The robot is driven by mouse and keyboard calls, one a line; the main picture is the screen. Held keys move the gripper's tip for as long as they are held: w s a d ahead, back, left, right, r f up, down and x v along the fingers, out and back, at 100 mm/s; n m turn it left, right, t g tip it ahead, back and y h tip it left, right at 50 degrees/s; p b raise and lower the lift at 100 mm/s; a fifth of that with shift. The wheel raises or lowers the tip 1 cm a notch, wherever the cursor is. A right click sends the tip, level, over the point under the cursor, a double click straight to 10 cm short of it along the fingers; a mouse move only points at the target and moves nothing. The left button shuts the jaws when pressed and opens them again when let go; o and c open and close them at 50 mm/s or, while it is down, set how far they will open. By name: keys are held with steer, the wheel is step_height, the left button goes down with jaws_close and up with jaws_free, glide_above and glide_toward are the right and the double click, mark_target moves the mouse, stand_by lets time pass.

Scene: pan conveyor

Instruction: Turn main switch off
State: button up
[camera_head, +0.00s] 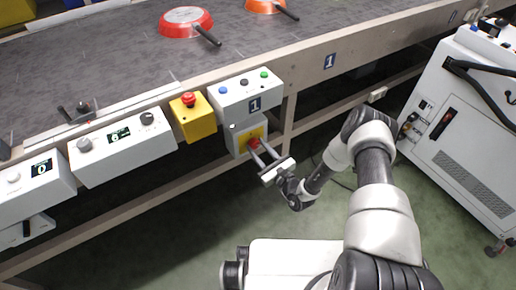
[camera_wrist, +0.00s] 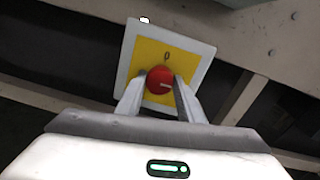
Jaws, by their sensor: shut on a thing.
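The main switch is a red round knob (camera_wrist: 159,80) on a yellow plate (camera_wrist: 181,59) with a light grey border, and a "0" is printed above the knob. The knob also shows in the head view (camera_head: 253,143), under the control box marked 1. A pale line on the knob runs roughly sideways in the wrist view. My gripper (camera_wrist: 159,88) has one finger on each side of the knob and is shut on it. My gripper (camera_head: 257,147) reaches the switch from the lower right in the head view. The fingers hide the knob's lower sides.
The box marked 1 (camera_head: 238,100) has several buttons above the switch. A yellow box with a red emergency button (camera_head: 188,98) is to its left. The conveyor (camera_head: 120,55) carries a red pan (camera_head: 184,21) and an orange pan (camera_head: 262,5). A white cabinet (camera_head: 470,130) stands right.

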steer(key=n+p, duration=0.1)
steer(key=n, duration=0.3)
steer(key=n+p, duration=0.2)
steer(key=n, duration=0.2)
steer(key=shift+n, duration=0.3)
steer(key=n+p, duration=0.2)
steer(key=n, duration=0.2)
steer(key=shift+s, duration=0.1)
steer(key=shift+f+n+h+p, duration=0.1)
steer(key=shift+n+h+p, duration=0.55)
steer(key=shift+n, duration=1.65)
steer(key=shift+y, duration=0.25)
steer(key=o, duration=1.1)
steer(key=shift+c, duration=0.2)
